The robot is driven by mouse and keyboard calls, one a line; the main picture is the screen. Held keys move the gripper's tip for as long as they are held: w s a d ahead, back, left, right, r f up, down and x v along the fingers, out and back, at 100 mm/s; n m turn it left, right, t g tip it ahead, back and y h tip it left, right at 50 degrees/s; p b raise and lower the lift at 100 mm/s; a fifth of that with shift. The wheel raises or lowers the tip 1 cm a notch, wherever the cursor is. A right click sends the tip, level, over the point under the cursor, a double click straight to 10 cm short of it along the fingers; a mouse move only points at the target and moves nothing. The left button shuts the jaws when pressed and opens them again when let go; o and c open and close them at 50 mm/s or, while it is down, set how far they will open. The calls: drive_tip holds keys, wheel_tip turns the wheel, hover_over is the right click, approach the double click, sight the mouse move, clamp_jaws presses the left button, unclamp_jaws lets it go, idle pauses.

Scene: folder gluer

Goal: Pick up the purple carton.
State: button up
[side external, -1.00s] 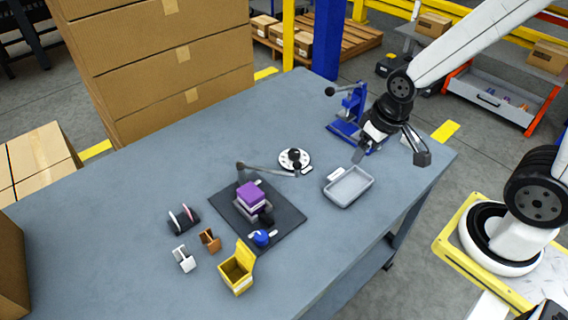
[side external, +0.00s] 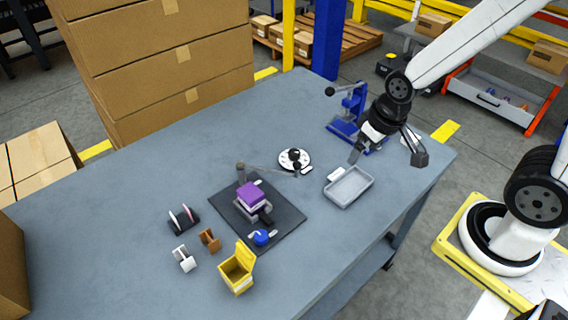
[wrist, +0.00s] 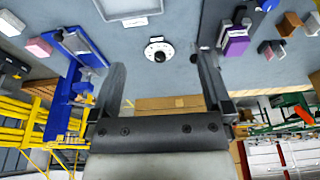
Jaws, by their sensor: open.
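The purple carton (side external: 251,194) sits in a small grey fixture on the dark mat (side external: 287,212) in the middle of the table. It also shows in the wrist view (wrist: 237,46), right of the fingers and beyond them. My gripper (side external: 388,158) is open and empty, above the table's right part near the grey tray, well apart from the carton. In the wrist view my gripper (wrist: 162,65) has its two fingers spread, with bare table and a round white dial between and beyond them.
The grey tray (side external: 349,187), round dial (side external: 294,159) and blue press (side external: 348,108) stand to the right. A yellow box (side external: 237,270), blue knob (side external: 261,237) and small holders (side external: 184,259) are nearer the front. The table's back left is clear.

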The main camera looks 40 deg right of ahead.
drive_tip(key=w+a+f+t+y, duration=0.1)
drive_tip(key=w+a+f+t, duration=0.4)
drive_tip(key=w+a, duration=0.4)
drive_tip(key=t+h, duration=0.1)
drive_tip(key=t, duration=0.5)
approach(251, 192)
drive_tip(key=shift+w, duration=0.35)
drive_tip(key=shift+x, duration=1.35)
drive_tip(key=shift+w, duration=0.1)
drive_tip(key=shift+x, duration=2.5)
drive_tip(key=shift+f, duration=0.1)
